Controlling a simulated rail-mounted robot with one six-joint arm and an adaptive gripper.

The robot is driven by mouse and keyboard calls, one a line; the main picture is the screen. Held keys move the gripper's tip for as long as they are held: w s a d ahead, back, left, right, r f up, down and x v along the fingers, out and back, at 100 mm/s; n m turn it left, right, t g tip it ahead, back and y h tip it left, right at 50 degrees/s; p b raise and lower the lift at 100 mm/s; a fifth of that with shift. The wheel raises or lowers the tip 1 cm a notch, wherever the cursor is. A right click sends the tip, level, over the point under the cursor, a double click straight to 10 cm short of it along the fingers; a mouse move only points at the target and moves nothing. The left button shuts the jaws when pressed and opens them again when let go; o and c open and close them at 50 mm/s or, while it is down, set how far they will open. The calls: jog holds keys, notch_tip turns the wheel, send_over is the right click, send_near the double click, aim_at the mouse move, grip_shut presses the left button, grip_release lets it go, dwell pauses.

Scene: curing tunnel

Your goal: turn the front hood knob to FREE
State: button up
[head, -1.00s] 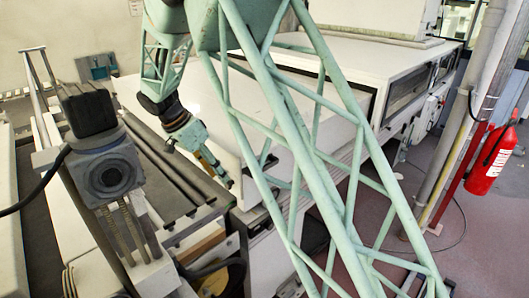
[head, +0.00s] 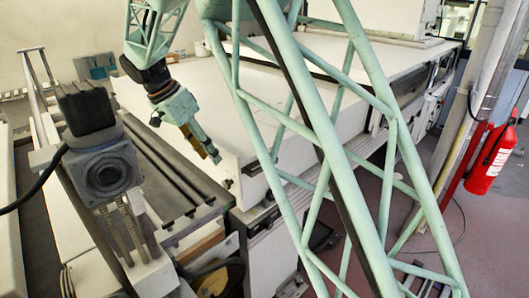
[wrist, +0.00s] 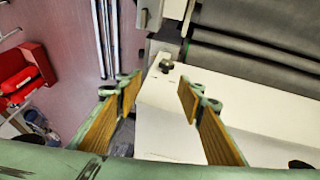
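The white hood (head: 215,120) lies behind and below my gripper (head: 213,155) in the head view. In the wrist view my gripper (wrist: 158,84) is open, with its two yellow-padded fingers apart and nothing between the pads. A small dark knob (wrist: 166,66) stands on the white hood surface (wrist: 165,105), just beyond the fingertips and seen through the gap between them. My gripper does not appear to touch it. I cannot read the knob's setting or any FREE mark. A second dark round part (wrist: 300,165) shows at the lower right of the wrist view.
A slatted dark conveyor (head: 165,170) runs beside the hood; its dark belt (wrist: 260,55) fills the wrist view's upper right. A motor block (head: 105,170) stands at left. A red extinguisher (head: 490,160) hangs by a post at right.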

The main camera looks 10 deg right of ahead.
jog(key=s+d+r+n+y+b, duration=0.1)
jog(key=s+d+r+b, duration=0.1)
jog(key=s+d+r, duration=0.2)
jog(key=s+d+r+n+b, duration=0.2)
jog(key=s+d+r+b, duration=0.1)
jog(key=s+d, duration=0.6)
jog(key=shift+s+d+r+y+b, duration=0.25)
jog(key=shift+d+r+y, duration=0.2)
jog(key=shift+d, duration=1.2)
jog(key=w+a+f+m+t, duration=0.1)
jog(key=w+a+f+m, duration=0.1)
jog(key=w+a+f, duration=0.2)
jog(key=w+a+f+m+t, duration=0.2)
jog(key=w+a+f, duration=0.3)
jog(key=a, duration=0.6)
jog(key=shift+w+a+b, duration=0.15)
jog(key=shift+w+b, duration=0.25)
jog(key=shift+w, duration=0.25)
jog(key=shift+f, duration=0.2)
